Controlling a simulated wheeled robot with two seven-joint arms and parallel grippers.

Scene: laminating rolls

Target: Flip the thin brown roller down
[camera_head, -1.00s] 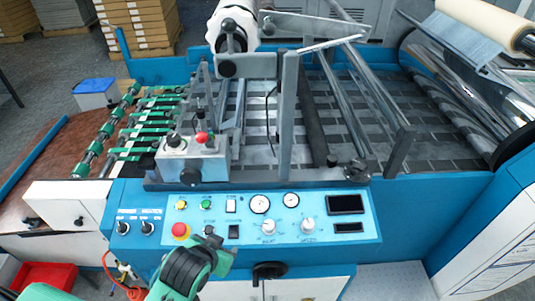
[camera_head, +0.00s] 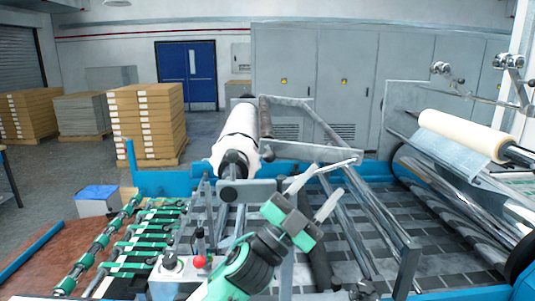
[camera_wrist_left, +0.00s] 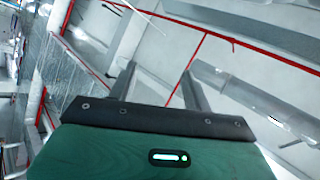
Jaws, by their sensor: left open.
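The thin brown roller (camera_head: 265,118) appears as a narrow brownish bar beside the white roll, in the raised frame of the machine. Its lower end meets the frame near the grey side arm (camera_head: 325,152). My left gripper (camera_head: 328,178) is in front of and to the right of that roller, fingers pointing up and right, near the grey arm. It is open and nothing shows between the fingers. In the left wrist view the open fingers (camera_wrist_left: 157,85) have only a pale background with red pipes behind them. My right gripper is not in view.
The white roll (camera_head: 238,135) sits left of the brown roller. A cream film roll (camera_head: 465,135) is at the right. Stacked boards (camera_head: 148,120) and grey cabinets (camera_head: 345,85) stand behind.

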